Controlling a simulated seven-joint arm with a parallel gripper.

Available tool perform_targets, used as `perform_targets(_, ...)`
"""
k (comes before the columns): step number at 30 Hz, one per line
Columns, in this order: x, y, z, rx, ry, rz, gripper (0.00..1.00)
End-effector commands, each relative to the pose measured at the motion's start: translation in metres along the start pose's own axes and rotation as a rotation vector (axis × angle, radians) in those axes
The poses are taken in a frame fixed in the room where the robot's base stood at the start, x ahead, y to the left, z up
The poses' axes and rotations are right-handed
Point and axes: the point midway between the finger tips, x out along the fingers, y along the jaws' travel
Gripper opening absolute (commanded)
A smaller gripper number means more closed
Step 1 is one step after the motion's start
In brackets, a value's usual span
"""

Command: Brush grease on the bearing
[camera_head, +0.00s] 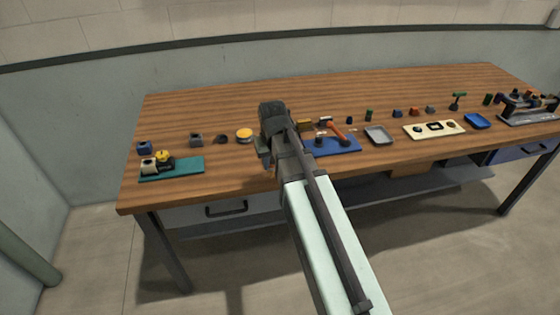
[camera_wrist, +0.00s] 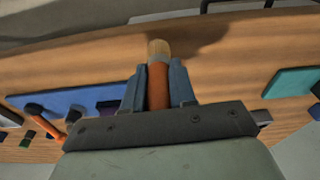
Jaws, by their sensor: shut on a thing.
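My gripper (camera_wrist: 157,88) is shut on a brush (camera_wrist: 158,50) in the wrist view. The brush has an orange-brown handle between the jaws and pale bristles pointing to the top of the picture, over the wooden table. In the head view my arm's end is over the table's middle and the brush is hidden. A round tin with a yellow-orange top (camera_head: 244,134), which looks like grease, stands just left of my gripper. A small dark ring (camera_head: 222,139) lies left of the tin. I cannot tell for sure which thing is the bearing.
A teal mat (camera_head: 188,167) at the left holds a cream block and a black-and-yellow piece. A blue mat (camera_head: 348,147) with an orange-handled tool lies right of my gripper. Farther right are a grey tray (camera_head: 378,139), a cream board (camera_head: 450,131) and a blue tray (camera_head: 477,124).

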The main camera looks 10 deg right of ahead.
Motion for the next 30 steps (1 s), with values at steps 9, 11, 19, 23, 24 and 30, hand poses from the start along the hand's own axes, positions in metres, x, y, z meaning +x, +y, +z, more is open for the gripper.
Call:
perform_targets(9,-0.012,-0.096,-0.009,-0.150,0.001,-0.023,0.00)
perform_targets(11,-0.015,-0.114,-0.013,-0.178,0.001,-0.027,0.00)
perform_targets(19,-0.032,-0.206,-0.037,-0.304,0.001,-0.046,0.00)
perform_targets(23,-0.043,-0.255,-0.050,-0.363,0.001,-0.055,0.00)
perform_targets(24,-0.046,-0.270,-0.054,-0.382,0.001,-0.058,0.00)
perform_targets(30,-0.066,-0.345,-0.079,-0.475,0.001,-0.072,0.00)
